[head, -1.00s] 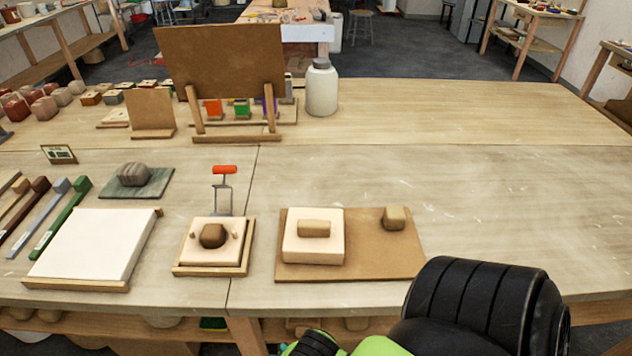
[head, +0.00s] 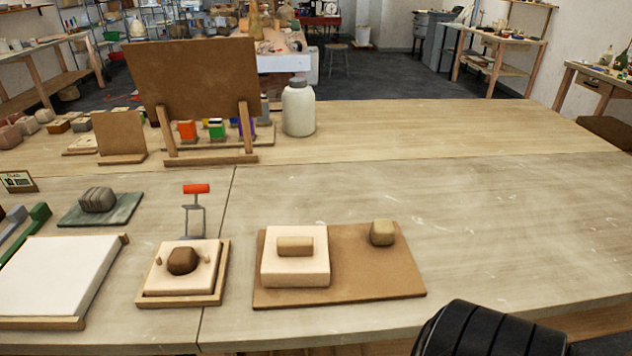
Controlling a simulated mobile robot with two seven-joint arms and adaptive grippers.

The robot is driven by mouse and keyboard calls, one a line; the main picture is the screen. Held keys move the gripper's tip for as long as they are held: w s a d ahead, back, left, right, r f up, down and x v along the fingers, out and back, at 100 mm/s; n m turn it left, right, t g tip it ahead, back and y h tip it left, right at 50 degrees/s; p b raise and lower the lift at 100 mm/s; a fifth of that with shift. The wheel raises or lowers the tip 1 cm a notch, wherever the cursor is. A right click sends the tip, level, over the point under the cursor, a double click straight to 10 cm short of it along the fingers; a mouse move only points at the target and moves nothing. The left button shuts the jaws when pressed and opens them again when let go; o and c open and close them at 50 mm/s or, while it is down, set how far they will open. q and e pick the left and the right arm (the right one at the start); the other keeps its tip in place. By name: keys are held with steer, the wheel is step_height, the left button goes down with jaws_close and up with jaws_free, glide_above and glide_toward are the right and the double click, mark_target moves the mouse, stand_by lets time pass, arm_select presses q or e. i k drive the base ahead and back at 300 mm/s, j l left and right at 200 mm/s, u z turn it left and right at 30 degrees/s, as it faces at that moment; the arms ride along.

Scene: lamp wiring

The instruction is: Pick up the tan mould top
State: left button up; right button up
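A cream block with a tan bar-shaped handle (head: 295,246) on top, which looks like the mould top (head: 296,270), sits on the left part of a brown board (head: 375,271). A small tan lump (head: 382,232) rests at the board's back right corner. To the left, a cream mould half (head: 178,283) with two small pegs and a dark brown lump (head: 182,261) sits in a wooden tray (head: 217,288). A black part of my arm shows at the bottom right. Neither gripper's fingers are in view.
A red-handled tool (head: 195,205) lies behind the wooden tray. A white slab (head: 55,275) is at the left, with a grey-striped lump on a slate behind it. A white jar (head: 299,108) and an upright brown panel (head: 190,80) stand farther back. The table's right side is clear.

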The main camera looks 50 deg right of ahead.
mark_target(294, 255)
steer(key=i+z, duration=0.1)
steer(key=z, duration=0.4)
steer(key=i+l+z, duration=0.1)
steer(key=z, duration=0.4)
steer(key=i+z, duration=0.1)
steer(key=z, duration=0.35)
